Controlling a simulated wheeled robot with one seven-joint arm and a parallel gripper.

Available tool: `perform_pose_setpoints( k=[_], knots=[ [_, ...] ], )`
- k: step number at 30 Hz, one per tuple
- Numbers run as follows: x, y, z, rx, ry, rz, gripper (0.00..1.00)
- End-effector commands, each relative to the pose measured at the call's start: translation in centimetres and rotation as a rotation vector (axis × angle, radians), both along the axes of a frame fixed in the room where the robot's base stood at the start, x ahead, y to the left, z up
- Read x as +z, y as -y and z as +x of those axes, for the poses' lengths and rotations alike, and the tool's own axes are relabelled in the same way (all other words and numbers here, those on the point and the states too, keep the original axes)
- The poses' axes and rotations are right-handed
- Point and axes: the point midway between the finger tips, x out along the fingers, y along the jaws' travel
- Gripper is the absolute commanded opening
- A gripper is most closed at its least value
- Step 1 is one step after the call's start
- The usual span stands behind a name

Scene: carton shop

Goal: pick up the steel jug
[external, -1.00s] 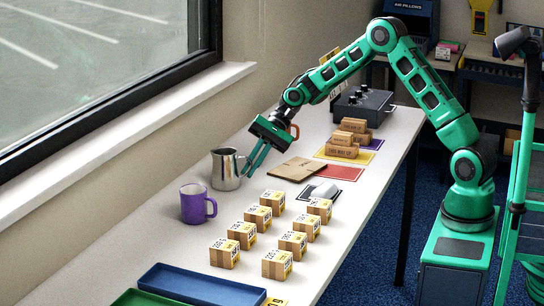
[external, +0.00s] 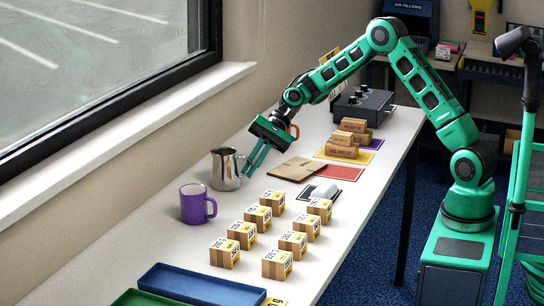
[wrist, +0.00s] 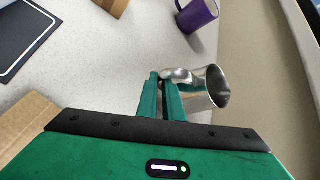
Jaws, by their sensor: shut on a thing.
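The steel jug (external: 226,169) stands upright on the white table near the window wall, and it also shows in the wrist view (wrist: 216,88). My gripper (external: 247,172) reaches down to the jug's right side, where its handle is. In the wrist view my gripper (wrist: 162,82) has its two green fingers close together, shut on the jug's handle. The fingers hide part of the handle. The jug appears to rest on the table.
A purple mug (external: 196,204) stands close to the jug, toward the front. Several small labelled boxes (external: 258,218) stand in rows to the right of the mug. A flat brown carton (external: 297,168) lies right of my gripper. A blue tray (external: 200,284) is at the front.

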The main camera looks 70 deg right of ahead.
Motion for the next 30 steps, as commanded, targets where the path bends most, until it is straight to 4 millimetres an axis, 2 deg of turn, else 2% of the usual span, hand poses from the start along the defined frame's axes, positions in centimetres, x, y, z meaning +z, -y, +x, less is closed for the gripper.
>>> perform_pose_setpoints(
  k=[10,21,30],
  knots=[
    [0.7,0.1,-0.1,-0.002,-0.005,-0.002,0.00],
    [4.1,0.1,0.0,-0.001,0.002,-0.001,0.00],
    [6.0,-2.6,-1.9,0.001,0.001,0.000,0.00]
  ],
)
